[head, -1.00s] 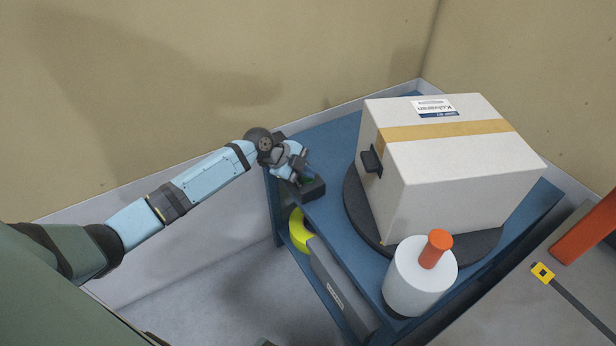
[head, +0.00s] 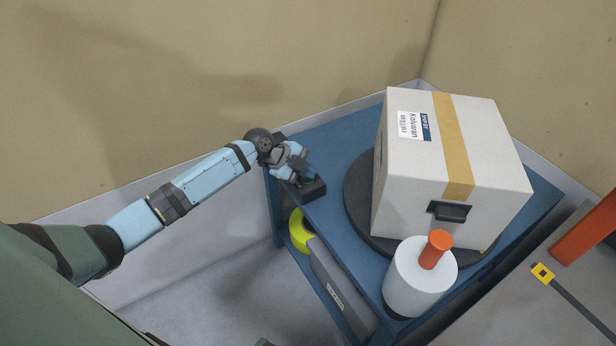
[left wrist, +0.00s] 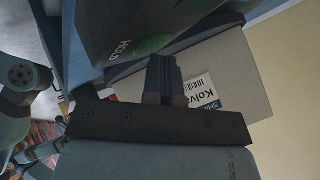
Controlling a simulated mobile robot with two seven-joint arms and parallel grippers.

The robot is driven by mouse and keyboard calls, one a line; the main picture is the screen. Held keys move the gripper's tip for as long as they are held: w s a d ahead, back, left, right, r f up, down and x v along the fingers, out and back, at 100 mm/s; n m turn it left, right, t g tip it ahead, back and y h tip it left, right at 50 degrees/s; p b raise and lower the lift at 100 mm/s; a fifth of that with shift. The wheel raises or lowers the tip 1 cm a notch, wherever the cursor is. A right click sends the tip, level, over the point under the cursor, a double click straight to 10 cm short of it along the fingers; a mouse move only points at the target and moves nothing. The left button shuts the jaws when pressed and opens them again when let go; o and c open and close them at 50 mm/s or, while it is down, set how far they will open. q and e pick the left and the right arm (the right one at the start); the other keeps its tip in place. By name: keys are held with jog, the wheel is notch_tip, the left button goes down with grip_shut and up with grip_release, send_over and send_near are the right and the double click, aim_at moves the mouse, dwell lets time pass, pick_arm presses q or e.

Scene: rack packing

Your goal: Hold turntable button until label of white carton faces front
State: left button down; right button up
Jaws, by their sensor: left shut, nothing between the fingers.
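The white carton (head: 408,170) sits on the dark round turntable (head: 358,205) on a blue table. Its label (head: 414,126) shows on the top face near the left edge, beside the tan tape; its print runs sideways. A black handle (head: 449,211) is on the side facing the lower right front. The label also shows partly in the left wrist view (left wrist: 202,91). My left gripper (head: 304,177) is shut and empty at the dark button box (head: 313,191). The green button (left wrist: 153,44) is close to its fingertips; I cannot tell whether they touch.
A white cylinder (head: 412,285) with an orange top (head: 436,249) stands at the table's front corner, close to the turntable. A yellow-green ring (head: 299,232) and a grey box (head: 340,290) are on the lower shelf. An orange bar (head: 588,235) is at right.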

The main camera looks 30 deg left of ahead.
aim_at(307, 180)
jog(key=shift+f, duration=0.1)
dwell(0.4)
pick_arm(q)
jog(key=shift+r+p, duration=0.6)
jog(key=shift+r, duration=0.2)
jog(key=shift+r+p, duration=1.75)
jog(key=shift+r, duration=0.85)
pick_arm(e)
notch_tip(307, 180, up, 4)
jog(key=shift+f, duration=0.1)
pick_arm(q)
jog(key=shift+f, duration=0.1)
pick_arm(e)
jog(key=shift+f, duration=0.1)
